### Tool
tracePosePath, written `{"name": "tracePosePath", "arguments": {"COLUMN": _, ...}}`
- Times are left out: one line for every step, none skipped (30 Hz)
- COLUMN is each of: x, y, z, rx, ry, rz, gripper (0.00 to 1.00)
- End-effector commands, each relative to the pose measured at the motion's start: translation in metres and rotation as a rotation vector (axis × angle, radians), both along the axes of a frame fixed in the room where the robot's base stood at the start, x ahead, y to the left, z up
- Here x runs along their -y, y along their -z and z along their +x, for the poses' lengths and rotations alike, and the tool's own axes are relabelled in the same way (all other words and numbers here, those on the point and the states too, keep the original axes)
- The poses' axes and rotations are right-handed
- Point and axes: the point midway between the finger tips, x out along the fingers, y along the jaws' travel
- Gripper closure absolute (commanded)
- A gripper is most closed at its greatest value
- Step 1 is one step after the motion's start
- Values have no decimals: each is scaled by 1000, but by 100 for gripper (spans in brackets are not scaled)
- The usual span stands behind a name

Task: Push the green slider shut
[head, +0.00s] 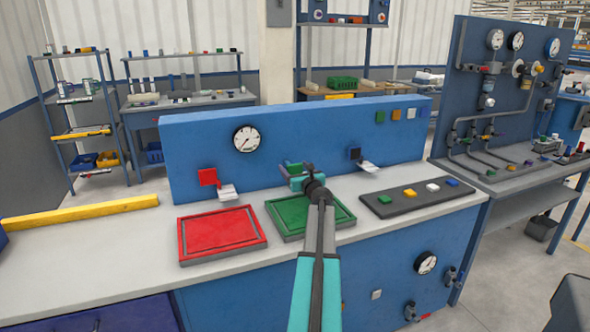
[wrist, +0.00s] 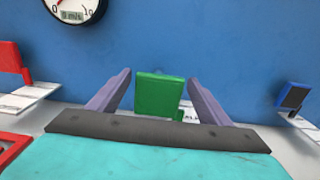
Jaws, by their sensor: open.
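The green slider (wrist: 160,93) is a square green block in front of the blue panel, centred in the wrist view. My gripper (wrist: 159,78) is open, with one grey-purple finger on each side of the block and a visible gap on both sides. A white label shows partly behind the right finger. In the head view my gripper (head: 302,181) is at the panel above the green tray (head: 292,215) and hides most of the green slider (head: 295,168). I cannot tell whether anything touches the block.
A red slider (head: 207,177) is to the left and a blue slider (head: 355,154) to the right on the panel. A gauge (head: 246,139) sits upper left. A red tray (head: 222,232) and a dark strip with coloured blocks (head: 416,196) flank the green tray.

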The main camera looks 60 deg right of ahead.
Motion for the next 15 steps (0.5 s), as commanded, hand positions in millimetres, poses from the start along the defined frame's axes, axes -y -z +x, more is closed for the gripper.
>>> {"name": "tracePosePath", "arguments": {"x": 0, "y": 0, "z": 0, "rx": 0, "ry": 0, "rz": 0, "gripper": 28}}
{"name": "tracePosePath", "arguments": {"x": 0, "y": 0, "z": 0, "rx": 0, "ry": 0, "rz": 0, "gripper": 28}}
{"name": "tracePosePath", "arguments": {"x": 0, "y": 0, "z": 0, "rx": 0, "ry": 0, "rz": 0, "gripper": 28}}
{"name": "tracePosePath", "arguments": {"x": 0, "y": 0, "z": 0, "rx": 0, "ry": 0, "rz": 0, "gripper": 30}}
{"name": "tracePosePath", "arguments": {"x": 0, "y": 0, "z": 0, "rx": 0, "ry": 0, "rz": 0, "gripper": 35}}
{"name": "tracePosePath", "arguments": {"x": 0, "y": 0, "z": 0, "rx": 0, "ry": 0, "rz": 0, "gripper": 42}}
{"name": "tracePosePath", "arguments": {"x": 0, "y": 0, "z": 0, "rx": 0, "ry": 0, "rz": 0, "gripper": 47}}
{"name": "tracePosePath", "arguments": {"x": 0, "y": 0, "z": 0, "rx": 0, "ry": 0, "rz": 0, "gripper": 52}}
{"name": "tracePosePath", "arguments": {"x": 0, "y": 0, "z": 0, "rx": 0, "ry": 0, "rz": 0, "gripper": 58}}
{"name": "tracePosePath", "arguments": {"x": 0, "y": 0, "z": 0, "rx": 0, "ry": 0, "rz": 0, "gripper": 64}}
{"name": "tracePosePath", "arguments": {"x": 0, "y": 0, "z": 0, "rx": 0, "ry": 0, "rz": 0, "gripper": 69}}
{"name": "tracePosePath", "arguments": {"x": 0, "y": 0, "z": 0, "rx": 0, "ry": 0, "rz": 0, "gripper": 75}}
{"name": "tracePosePath", "arguments": {"x": 0, "y": 0, "z": 0, "rx": 0, "ry": 0, "rz": 0, "gripper": 80}}
{"name": "tracePosePath", "arguments": {"x": 0, "y": 0, "z": 0, "rx": 0, "ry": 0, "rz": 0, "gripper": 86}}
{"name": "tracePosePath", "arguments": {"x": 0, "y": 0, "z": 0, "rx": 0, "ry": 0, "rz": 0, "gripper": 87}}
